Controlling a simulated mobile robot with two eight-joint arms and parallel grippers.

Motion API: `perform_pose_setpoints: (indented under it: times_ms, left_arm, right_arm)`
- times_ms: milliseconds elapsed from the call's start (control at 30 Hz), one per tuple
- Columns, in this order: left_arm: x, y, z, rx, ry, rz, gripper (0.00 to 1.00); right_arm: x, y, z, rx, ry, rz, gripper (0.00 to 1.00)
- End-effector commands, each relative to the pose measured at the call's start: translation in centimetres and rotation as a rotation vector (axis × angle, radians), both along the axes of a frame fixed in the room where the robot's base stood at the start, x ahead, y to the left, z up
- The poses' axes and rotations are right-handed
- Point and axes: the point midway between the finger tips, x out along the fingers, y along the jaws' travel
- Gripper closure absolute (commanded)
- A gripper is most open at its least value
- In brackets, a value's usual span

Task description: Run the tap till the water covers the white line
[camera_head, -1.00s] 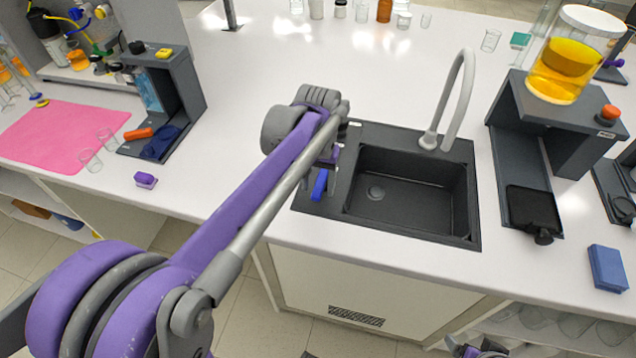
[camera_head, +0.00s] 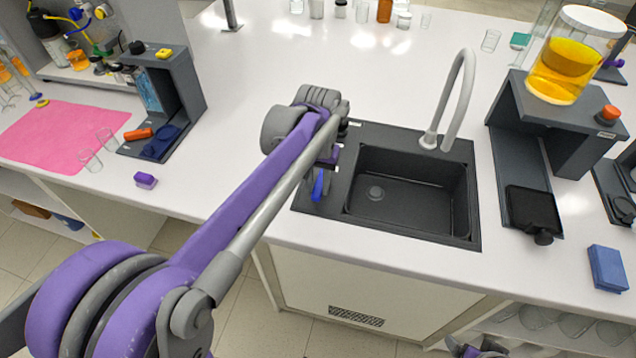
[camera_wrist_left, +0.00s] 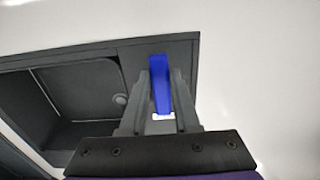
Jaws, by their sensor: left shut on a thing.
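The dark grey sink (camera_head: 460,225) is set into the white counter. Its grey curved tap spout (camera_head: 466,85) arches over the back of the basin. A blue lever (camera_head: 318,187) stands at the sink's left rim and also shows in the left wrist view (camera_wrist_left: 160,82). My left gripper (camera_head: 325,180) is shut on this lever, with one finger on each side in the wrist view. My left arm partly hides the sink's left rim.
Right of the sink, a dark stand (camera_head: 560,115) bears a jar of yellow liquid (camera_head: 568,60). A blue block (camera_head: 607,268) lies near the front edge. Left are a pink mat (camera_head: 65,135), two clear glasses and a small purple block (camera_head: 145,180).

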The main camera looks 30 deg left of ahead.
Motion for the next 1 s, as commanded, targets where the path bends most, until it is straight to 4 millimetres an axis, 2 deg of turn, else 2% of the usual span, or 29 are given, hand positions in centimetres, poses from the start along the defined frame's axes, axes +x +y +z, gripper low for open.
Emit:
perform_pose_setpoints:
  times_ms: [767, 1000]
  left_arm:
    - [0.01, 0.03, 0.04, 0.0, 0.0, -0.004, 1.0]
    - [-0.06, 0.41, 0.06, 0.0, 0.0, -0.066, 1.0]
  right_arm:
    - [0.0, 0.0, 0.02, 0.0, 0.0, 0.0, 0.16]
    - [0.03, 0.0, 0.14, 0.0, -0.001, 0.0, 0.16]
